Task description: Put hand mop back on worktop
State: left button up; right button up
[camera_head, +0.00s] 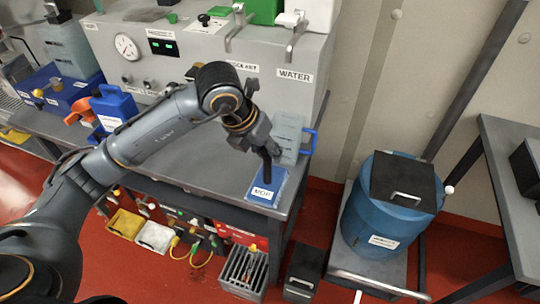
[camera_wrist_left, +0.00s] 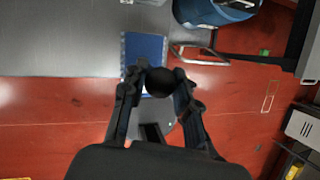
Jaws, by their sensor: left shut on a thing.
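My left gripper (camera_head: 257,143) is shut on the dark upright handle of the hand mop (camera_head: 267,172). The handle's round black end also shows between the fingers in the left wrist view (camera_wrist_left: 158,82). In the head view the handle's lower end is over a blue pad marked MOP (camera_head: 280,185), at the right front corner of the grey worktop (camera_head: 213,172). The blue pad (camera_wrist_left: 147,48) also shows beyond the fingers in the left wrist view. I cannot tell whether the mop touches the pad. My right gripper is not in view.
A pale, translucent container with a blue handle (camera_head: 290,135) stands just behind the pad. The panel with the WATER tap (camera_head: 293,76) backs the worktop. A blue drum (camera_head: 385,225) stands to the right. A grey slotted crate (camera_head: 244,272) is below the worktop's edge.

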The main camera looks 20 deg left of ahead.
aim_at(269, 161)
pick_arm(q)
jog(key=shift+w+f, duration=0.45)
jog(key=f, duration=0.1)
jog(key=f+p, duration=0.2)
jog(key=shift+w+d+f, duration=0.1)
jog(key=shift+w, duration=0.15)
jog(key=shift+f, duration=0.35)
jog(key=shift+f, duration=0.15)
jog(key=o, duration=1)
jog(key=shift+o, duration=0.2)
